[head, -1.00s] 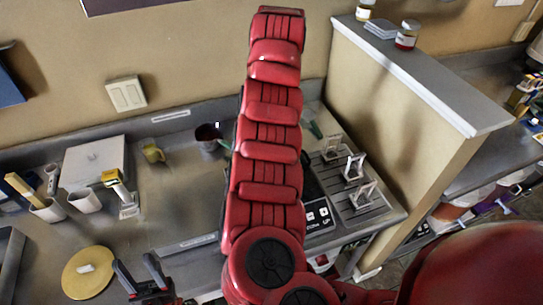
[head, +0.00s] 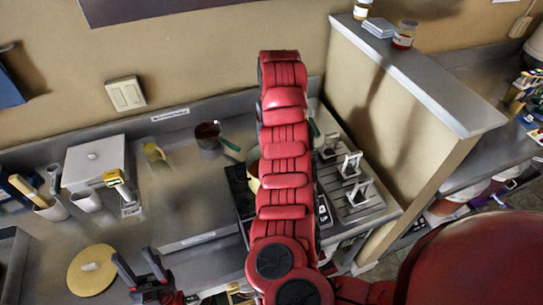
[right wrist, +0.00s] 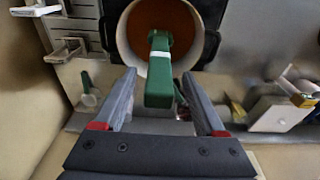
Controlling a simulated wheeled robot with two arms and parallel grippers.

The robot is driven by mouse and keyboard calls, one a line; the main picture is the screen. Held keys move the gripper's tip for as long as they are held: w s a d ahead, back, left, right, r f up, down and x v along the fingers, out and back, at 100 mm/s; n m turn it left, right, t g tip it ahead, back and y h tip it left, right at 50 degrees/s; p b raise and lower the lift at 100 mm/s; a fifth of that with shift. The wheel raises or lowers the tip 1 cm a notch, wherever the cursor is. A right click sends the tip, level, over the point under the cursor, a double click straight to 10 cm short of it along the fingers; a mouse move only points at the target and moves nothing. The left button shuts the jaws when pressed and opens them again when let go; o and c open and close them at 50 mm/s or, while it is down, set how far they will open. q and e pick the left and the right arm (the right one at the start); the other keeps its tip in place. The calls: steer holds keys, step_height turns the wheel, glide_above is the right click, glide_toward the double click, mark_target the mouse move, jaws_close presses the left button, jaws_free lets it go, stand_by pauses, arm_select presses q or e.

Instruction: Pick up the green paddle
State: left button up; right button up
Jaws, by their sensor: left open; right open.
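In the right wrist view the green paddle (right wrist: 159,72) has a thick green handle with a pale band and stands in a round pot (right wrist: 124,40) with orange-brown contents. My right gripper (right wrist: 158,80) is open, with one finger on each side of the handle; I cannot tell whether either touches it. In the head view my red right arm hides this gripper and most of the pot (head: 252,166). A green handle (head: 230,146) shows left of the arm; I cannot tell whether it is the paddle. My left gripper (head: 136,257) is open and empty at the lower left.
A dark red-brown pot (head: 207,136) stands left of the stove. A rack with white holders (head: 352,190) lies right of it, beside a tan partition (head: 400,125). A white box (head: 94,160), cups (head: 86,200) and a yellow round lid (head: 92,268) are at the left.

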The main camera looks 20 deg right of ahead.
steer(key=shift+w+f, duration=0.15)
steer(key=shift+f, duration=0.8)
steer(key=shift+w+f, duration=0.15)
steer(key=shift+f, duration=0.8)
jaws_close()
